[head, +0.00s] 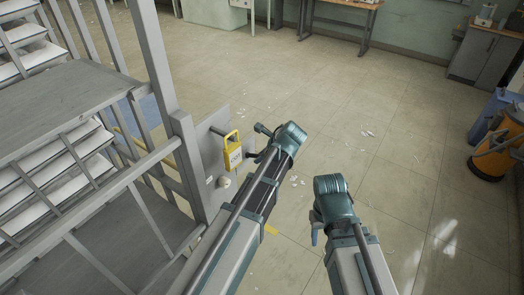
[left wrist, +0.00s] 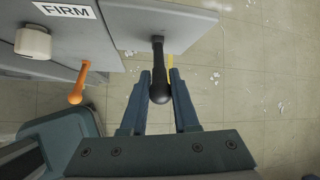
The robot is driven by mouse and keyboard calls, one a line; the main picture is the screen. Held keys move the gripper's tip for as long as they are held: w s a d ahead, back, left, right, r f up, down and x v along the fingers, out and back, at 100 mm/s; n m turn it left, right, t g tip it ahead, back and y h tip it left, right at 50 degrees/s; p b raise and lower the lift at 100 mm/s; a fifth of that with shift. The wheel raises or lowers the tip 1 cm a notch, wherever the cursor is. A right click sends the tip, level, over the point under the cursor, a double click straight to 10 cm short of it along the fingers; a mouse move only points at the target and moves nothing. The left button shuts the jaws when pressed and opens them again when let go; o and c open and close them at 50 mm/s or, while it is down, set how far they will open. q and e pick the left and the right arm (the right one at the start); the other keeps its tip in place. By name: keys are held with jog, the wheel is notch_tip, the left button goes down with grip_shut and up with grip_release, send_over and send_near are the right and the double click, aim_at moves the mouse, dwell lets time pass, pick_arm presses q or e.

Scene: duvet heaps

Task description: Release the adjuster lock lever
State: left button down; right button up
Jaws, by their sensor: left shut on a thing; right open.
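In the left wrist view a black lever (left wrist: 159,70) with a rounded end comes out from a grey panel (left wrist: 160,22). My left gripper (left wrist: 161,80) is shut on this black lever, with one blue finger on each side of it. In the head view my left gripper (head: 254,156) is at the panel on the grey frame, partly hidden by its own wrist. An orange lever (left wrist: 78,88) stands to the left, below a label reading FIRM (left wrist: 65,10). I cannot tell which lever is the adjuster lock. My right gripper (head: 315,230) is open and empty, away from the frame.
The grey metal frame (head: 152,70) with racks fills the left. An orange and black bin (head: 497,150) stands far right. The floor between is mostly clear, with small scraps.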

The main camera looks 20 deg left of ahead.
pick_arm(q)
jog(key=shift+a+r+g+h+p, duration=0.2)
jog(key=shift+r+g+h+p, duration=0.15)
jog(key=shift+h+p, duration=0.25)
jog(key=c, duration=0.7)
grip_release()
jog(key=shift+o, duration=0.2)
jog(key=shift+r, duration=0.1)
jog(key=p+v, duration=1.2)
jog(key=v, duration=0.1)
jog(key=shift+s+d+r, duration=0.15)
jog(key=shift+d+r, duration=0.05)
jog(key=shift+f, duration=0.15)
